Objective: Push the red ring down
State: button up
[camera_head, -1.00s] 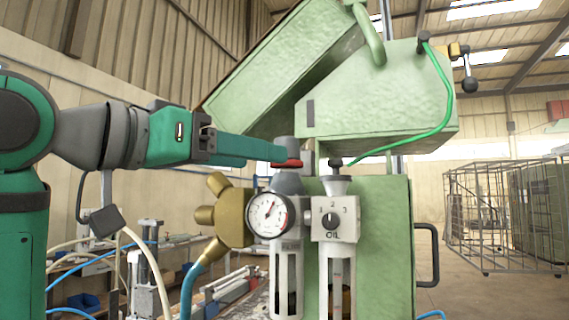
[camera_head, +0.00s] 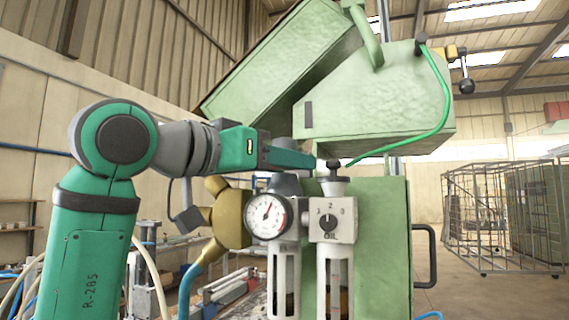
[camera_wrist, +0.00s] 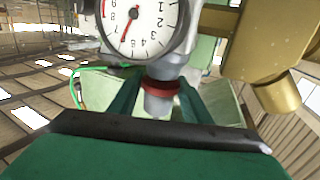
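The red ring (camera_wrist: 162,86) sits around a grey stem (camera_wrist: 158,103) under the dial gauge (camera_wrist: 140,22), which appears upside down in the wrist view. In the head view my gripper's fingers hide the ring, above the grey cap (camera_head: 285,184) of the gauge unit. My gripper (camera_wrist: 161,92) is open, with one green finger on each side of the ring and stem. Whether the fingers touch the ring is hard to tell. In the head view the gripper (camera_head: 300,159) reaches in level from the left.
Right beside the gauge unit stands the oil unit (camera_head: 333,221) with a black-topped cap (camera_head: 334,171). A brass fitting (camera_head: 228,216) is on the left. The green machine housing (camera_head: 378,110) hangs close above and behind. A wire cage (camera_head: 502,215) stands far right.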

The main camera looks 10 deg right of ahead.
jog(key=c, duration=0.9)
jog(key=shift+f, duration=0.4)
jog(key=o, duration=1.5)
jog(key=shift+c, duration=0.2)
jog(key=v, duration=1)
jog(key=shift+a, duration=0.3)
